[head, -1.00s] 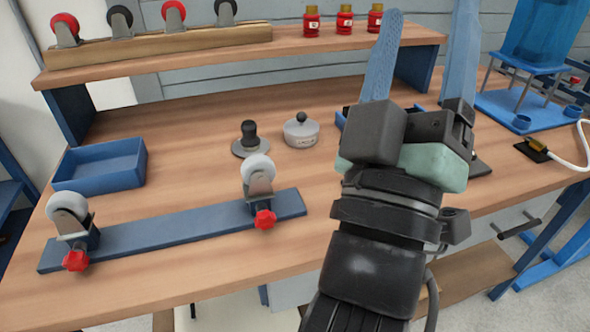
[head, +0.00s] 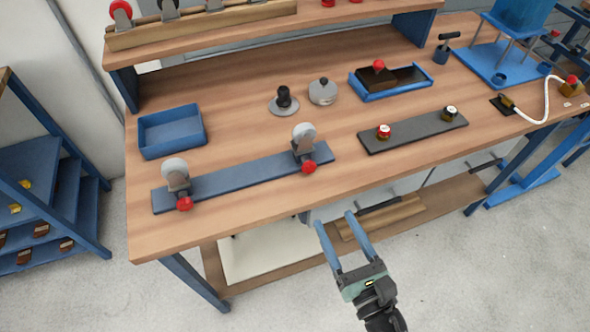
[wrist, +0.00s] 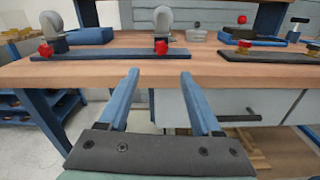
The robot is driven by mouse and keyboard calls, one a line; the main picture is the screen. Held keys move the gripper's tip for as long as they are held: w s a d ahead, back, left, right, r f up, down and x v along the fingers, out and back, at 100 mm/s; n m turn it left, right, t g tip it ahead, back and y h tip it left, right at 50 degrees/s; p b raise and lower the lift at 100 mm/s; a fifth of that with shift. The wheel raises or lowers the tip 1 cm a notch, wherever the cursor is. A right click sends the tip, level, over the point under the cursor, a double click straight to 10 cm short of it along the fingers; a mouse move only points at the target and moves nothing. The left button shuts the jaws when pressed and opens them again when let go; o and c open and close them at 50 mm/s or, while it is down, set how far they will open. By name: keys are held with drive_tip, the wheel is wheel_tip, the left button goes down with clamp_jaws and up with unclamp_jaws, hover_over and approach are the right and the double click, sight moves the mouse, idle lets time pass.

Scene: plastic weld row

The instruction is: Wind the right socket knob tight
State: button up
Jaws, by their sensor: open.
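The right red socket knob (head: 309,167) sits at the front of the right socket on a blue bar on the bench; a grey-white caster wheel (head: 304,135) stands upright in that socket. The knob also shows in the wrist view (wrist: 161,47), ahead of and above the gap between my fingers. The left red knob (head: 184,203) sits below the left caster wheel (head: 175,172). My gripper (head: 335,220) is open and empty, in front of the bench's front edge and apart from the knob. How tight the knob is cannot be told.
The blue bar (head: 235,183) lies near the front edge of the wooden bench (head: 230,222). A blue tray (head: 172,131), a black-knobbed stand (head: 283,101) and a grey pot (head: 322,92) stand behind it. A dark bar (head: 414,132) with two knobs lies to the right.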

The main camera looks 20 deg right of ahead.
sight(310, 170)
drive_tip(key=w, duration=1.2)
drive_tip(key=shift+w+a, duration=0.1)
drive_tip(key=shift+w, duration=0.1)
drive_tip(key=shift+c, duration=0.2)
clamp_jaws()
